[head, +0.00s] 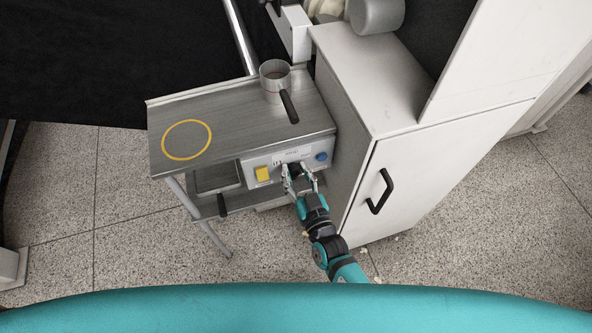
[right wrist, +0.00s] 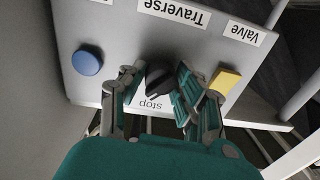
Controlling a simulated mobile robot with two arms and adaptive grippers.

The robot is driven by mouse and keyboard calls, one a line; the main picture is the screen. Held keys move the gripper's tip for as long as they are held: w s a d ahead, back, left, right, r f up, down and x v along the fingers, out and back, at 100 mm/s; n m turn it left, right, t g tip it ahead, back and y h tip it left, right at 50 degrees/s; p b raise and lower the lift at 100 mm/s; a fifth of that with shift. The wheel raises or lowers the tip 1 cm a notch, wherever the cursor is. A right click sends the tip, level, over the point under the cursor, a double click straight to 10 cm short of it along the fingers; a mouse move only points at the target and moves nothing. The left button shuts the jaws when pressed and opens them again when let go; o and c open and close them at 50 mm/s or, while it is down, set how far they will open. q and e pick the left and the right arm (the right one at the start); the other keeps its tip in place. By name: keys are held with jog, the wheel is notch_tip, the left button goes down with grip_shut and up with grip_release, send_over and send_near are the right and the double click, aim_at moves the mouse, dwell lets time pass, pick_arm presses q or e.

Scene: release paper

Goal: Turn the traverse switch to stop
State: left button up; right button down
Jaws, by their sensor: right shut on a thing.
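The traverse switch is a black rotary knob (right wrist: 158,78) on the grey control panel (head: 258,158). In the right wrist view the panel appears upside down, with the "Traverse" label (right wrist: 172,10) above the knob and the "stop" label (right wrist: 154,104) below it. My right gripper (head: 300,172) is at the panel front, its two fingers on either side of the knob. It is shut on the knob; the fingers also show in the right wrist view (right wrist: 159,86). The knob's pointing direction is hard to tell. My left gripper is not in view.
A yellow button (head: 263,174) and a blue button (head: 321,156) flank the knob. A metal cup with a black handle (head: 274,82) stands on the table top (head: 235,110), which bears a yellow ring (head: 187,139). A white cabinet (head: 400,150) stands close on the right.

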jog(key=n+p, duration=0.1)
jog(key=n, duration=0.3)
jog(key=shift+r+p, duration=0.1)
jog(key=shift+p, duration=0.3)
jog(key=shift+n+p, duration=0.4)
jog(key=shift+n, duration=1.5)
jog(key=c, duration=0.9)
grip_release()
jog(key=shift+c, duration=0.2)
